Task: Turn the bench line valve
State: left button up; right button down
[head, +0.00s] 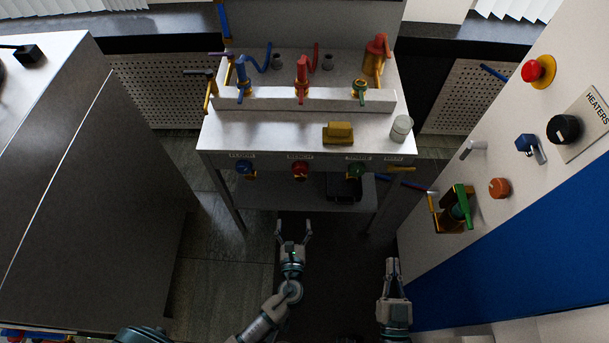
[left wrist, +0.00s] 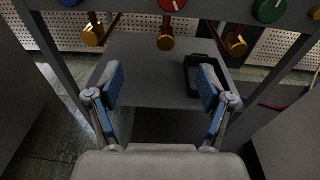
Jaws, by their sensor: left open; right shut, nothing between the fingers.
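The bench line valve has a red round knob (head: 300,170) under the label BENCH on the front edge of the white table. My right gripper (head: 392,268) is shut and empty, further right, away from the table.
A blue knob (head: 243,168) and a green knob (head: 356,170) flank the red one. A black tray (head: 344,188) sits on the lower shelf. A control panel (head: 500,160) stands at the right, a dark cabinet (head: 90,200) at the left.

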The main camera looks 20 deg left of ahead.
aim_at(300, 173)
pick_arm(q)
jog(key=w+a+b, duration=0.1)
jog(key=w, duration=0.4)
jog(key=w+a+r+m+t+b, duration=0.1)
jog(key=w, duration=0.5)
jog(key=w+a+r+m+b, duration=0.1)
jog(key=w, duration=0.4)
jog(key=shift+w+a, duration=0.1)
jog(key=shift+w, duration=0.05)
jog(key=shift+w+a+r, duration=0.1)
jog(key=shift+w+r, duration=0.1)
jog(key=shift+w, duration=0.3)
pick_arm(e)
jog(key=s+d+r+m+t, duration=0.1)
jog(key=s+r+t, duration=0.5)
jog(key=r, duration=0.3)
jog(key=shift+d+m+t, duration=0.3)
jog(key=shift+t, duration=0.6)
pick_arm(q)
jog(key=c, duration=1.2)
pick_arm(e)
jog(key=shift+w+f, duration=0.1)
jog(key=shift+w, duration=0.05)
